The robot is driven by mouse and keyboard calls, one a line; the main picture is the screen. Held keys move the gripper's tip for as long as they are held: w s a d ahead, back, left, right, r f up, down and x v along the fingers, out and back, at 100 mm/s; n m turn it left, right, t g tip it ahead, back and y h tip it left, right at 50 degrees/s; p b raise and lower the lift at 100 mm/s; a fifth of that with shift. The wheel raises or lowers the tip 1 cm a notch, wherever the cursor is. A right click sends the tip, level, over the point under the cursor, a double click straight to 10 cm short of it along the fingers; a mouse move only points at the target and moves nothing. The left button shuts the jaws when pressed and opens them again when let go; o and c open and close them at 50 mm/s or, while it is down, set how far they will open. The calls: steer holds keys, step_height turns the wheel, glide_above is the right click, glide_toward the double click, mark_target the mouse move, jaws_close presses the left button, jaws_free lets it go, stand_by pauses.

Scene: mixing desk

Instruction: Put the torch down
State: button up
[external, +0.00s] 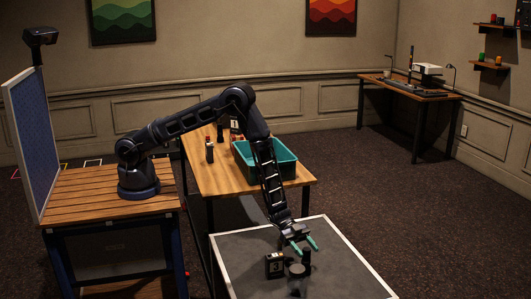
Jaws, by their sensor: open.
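My gripper (305,247) has green fingers and is open, low over the grey-topped table (350,272) at the front. A small dark upright cylinder (306,258), possibly the torch, stands just below the fingers, and I see no grip on it. Whether it touches a finger is too small to tell. A black box marked 3 (275,265) stands to its left. A wider dark cylinder (297,280) stands in front of it, near the picture's bottom edge.
A teal bin (284,171) sits on the wooden table behind. A small red-topped item (209,151) and a box marked 1 (235,125) stand near it. The right side of the grey table is clear. A desk with equipment (412,87) stands at the far right.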

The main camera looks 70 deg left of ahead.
steer(key=v, duration=1.1)
steer(key=w+a+r+n+t+y, duration=0.1)
steer(key=w+a+r+t+y, duration=0.2)
steer(key=a+r, duration=0.4)
steer(key=w+a+r+n+t+y, duration=0.25)
steer(key=w+a+r, duration=0.3)
steer(key=r, duration=0.35)
steer(key=s+a+r+n+t+y, duration=0.1)
steer(key=s+a+r+n+y, duration=0.15)
steer(key=a+r, duration=0.55)
steer(key=s+a+r+n+y, duration=0.15)
steer(key=a+r+y, duration=0.25)
steer(key=a+r, duration=0.4)
steer(key=s+a+r+n+g+y, duration=0.1)
steer(key=s+a+r+n+y, duration=0.1)
steer(key=s+a+r, duration=0.35)
steer(key=s+a+r+n+y, duration=0.2)
steer(key=s+a+r+n, duration=0.1)
steer(key=s+a, duration=0.5)
steer(key=s+a+r+n+g, duration=0.2)
steer(key=s+n+g, duration=0.1)
steer(key=s, duration=2.1)
steer(key=shift+g, duration=0.35)
